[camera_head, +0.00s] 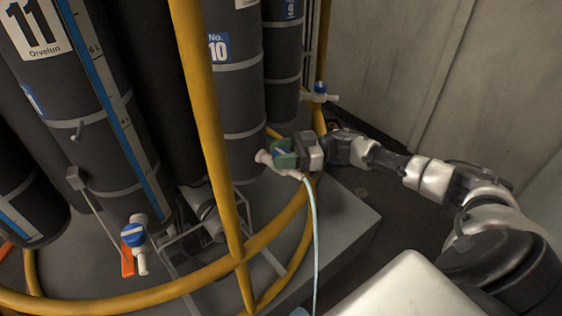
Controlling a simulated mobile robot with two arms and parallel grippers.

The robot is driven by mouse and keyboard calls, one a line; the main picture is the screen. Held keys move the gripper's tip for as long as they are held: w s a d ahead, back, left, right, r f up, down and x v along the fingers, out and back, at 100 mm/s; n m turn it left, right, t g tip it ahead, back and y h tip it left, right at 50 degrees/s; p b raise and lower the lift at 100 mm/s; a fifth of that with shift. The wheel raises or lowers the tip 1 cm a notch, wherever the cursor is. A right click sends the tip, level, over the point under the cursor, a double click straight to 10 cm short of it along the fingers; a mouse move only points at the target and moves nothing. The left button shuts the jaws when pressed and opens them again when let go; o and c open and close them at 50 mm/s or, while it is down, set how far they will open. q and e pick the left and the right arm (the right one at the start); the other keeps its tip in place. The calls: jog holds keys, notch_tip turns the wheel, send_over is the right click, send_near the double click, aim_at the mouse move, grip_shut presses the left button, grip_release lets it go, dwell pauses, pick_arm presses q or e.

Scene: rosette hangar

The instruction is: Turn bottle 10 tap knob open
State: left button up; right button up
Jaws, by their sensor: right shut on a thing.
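Bottle 10 (240,100) is a dark grey upright cylinder with a blue "No. 10" label (218,48), partly behind a yellow upright tube. Its white tap (264,157) sticks out low on the bottle, with a pale hose (314,240) hanging from it. My right gripper (284,153) reaches in from the right and is shut on the tap's blue knob (281,150). Its green-tipped fingers cover most of the knob, so the knob's angle is hard to tell. My left gripper is not in view.
Bottle 11 (75,120) stands at the left, with a blue-knobbed tap (133,235) below. Another blue-knobbed tap (319,90) is behind my right gripper. A yellow tube frame (150,290) curves around the bottles. A pale wall (400,60) stands at the right.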

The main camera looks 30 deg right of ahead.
jog(key=shift+n+g+y+b, duration=0.5)
jog(key=shift+n+g+b, duration=0.45)
jog(key=shift+g, duration=0.55)
jog(key=o, duration=0.9)
jog(key=b+v, duration=0.3)
jog(key=v, duration=0.7)
jog(key=shift+d+b, duration=0.35)
jog(key=shift+d, duration=0.05)
